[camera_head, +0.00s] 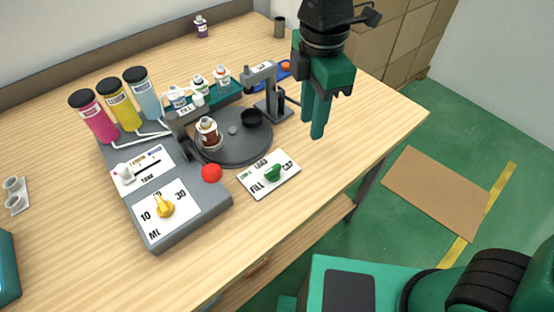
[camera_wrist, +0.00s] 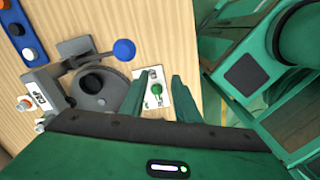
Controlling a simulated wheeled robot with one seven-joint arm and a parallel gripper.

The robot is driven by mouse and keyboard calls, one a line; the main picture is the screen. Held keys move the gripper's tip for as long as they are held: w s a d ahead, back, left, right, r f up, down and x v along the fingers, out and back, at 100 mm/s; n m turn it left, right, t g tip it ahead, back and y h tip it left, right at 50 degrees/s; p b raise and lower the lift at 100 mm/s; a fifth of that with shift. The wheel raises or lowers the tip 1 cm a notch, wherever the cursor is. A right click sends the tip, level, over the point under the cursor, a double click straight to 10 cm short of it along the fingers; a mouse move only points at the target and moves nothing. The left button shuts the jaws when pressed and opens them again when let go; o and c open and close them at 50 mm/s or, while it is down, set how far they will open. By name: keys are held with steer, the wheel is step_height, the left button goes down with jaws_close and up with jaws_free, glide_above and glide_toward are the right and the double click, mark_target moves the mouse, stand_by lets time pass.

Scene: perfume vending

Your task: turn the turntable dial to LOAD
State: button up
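The turntable dial is a green knob (camera_head: 273,173) on a white plate (camera_head: 258,187) with FILL, LOAD and CAP lettering, in front of the dark round turntable (camera_head: 239,150). Which label the knob points to is too small to tell. My gripper (camera_head: 312,125) points down above the table, behind and to the right of the dial, touching nothing. In the wrist view the knob (camera_wrist: 156,89) shows between my two spread fingers (camera_wrist: 159,86), farther below. The gripper is open and empty. A brown bottle (camera_head: 208,134) and a black cup (camera_head: 252,118) are on the turntable.
A grey capping post (camera_head: 270,98) stands behind the turntable, near my gripper. A red button (camera_head: 211,173) and a yellow ML dial (camera_head: 164,206) sit on the grey machine, left of the green knob. The table right of the dial plate is clear.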

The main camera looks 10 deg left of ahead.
mark_target(274, 168)
steer(key=s+a+n, duration=0.4)
steer(key=a, duration=0.3)
step_height(274, 168, down, 11)
steer(key=shift+s+f, duration=0.1)
steer(key=shift+f, duration=0.05)
jaws_close()
steer(key=shift+d, duration=0.15)
